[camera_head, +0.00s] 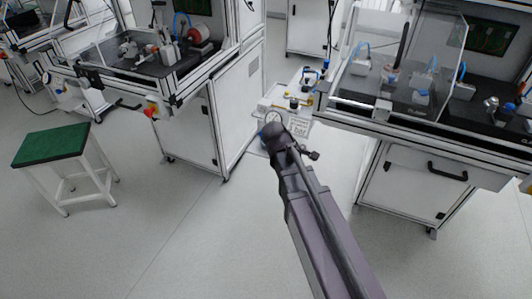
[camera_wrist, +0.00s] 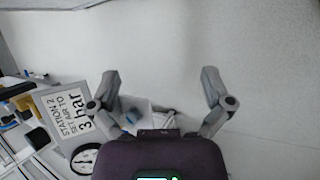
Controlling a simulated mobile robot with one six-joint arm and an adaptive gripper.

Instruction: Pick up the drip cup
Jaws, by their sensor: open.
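I cannot make out a drip cup for certain in either view. In the wrist view, my gripper (camera_wrist: 160,78) is open, its two fingers spread wide with only pale, plain surface between the tips. A small whitish object (camera_wrist: 163,117) shows partly behind the gripper body, low between the fingers; I cannot tell what it is. In the head view, my arm reaches toward a small white air station (camera_head: 290,101) between two benches. The arm's end covers part of that station, and the fingers are hard to make out there.
A sign reading "STATION 2 SET AIR TO 3 bar" (camera_wrist: 70,113) and a round gauge (camera_wrist: 95,158) lie close to the left finger. A right workbench (camera_head: 415,185) and a left cabinet (camera_head: 240,105) flank the station. A green-topped stool (camera_head: 50,145) stands left. Front floor is clear.

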